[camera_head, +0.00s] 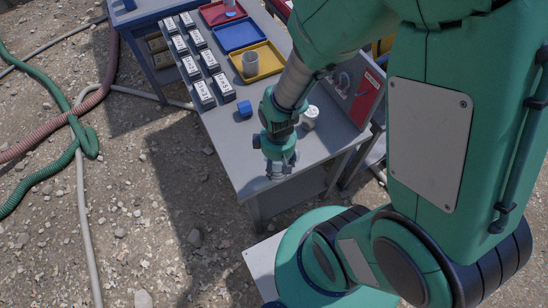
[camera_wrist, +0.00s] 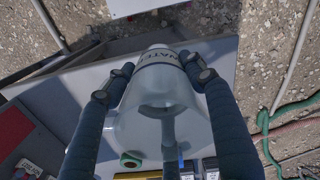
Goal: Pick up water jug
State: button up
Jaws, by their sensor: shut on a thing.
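In the head view my gripper (camera_head: 279,157) points down over the front end of the grey table (camera_head: 235,160). The jug shows there only as a small pale, clear shape at the fingertips, mostly hidden. I cannot tell whether it touches the tabletop.
Several labelled dark boxes (camera_head: 204,94) stand in rows along the table's left side. Red, blue (camera_head: 238,36) and yellow trays lie farther back, with a grey cup (camera_head: 250,64) at the yellow one. A white-topped container (camera_head: 310,117) and a red panel (camera_head: 366,98) are right of my gripper.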

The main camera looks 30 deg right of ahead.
jog(key=shift+s+r, duration=0.15)
jog(key=shift+s, duration=1.4)
jog(key=shift+s, duration=0.1)
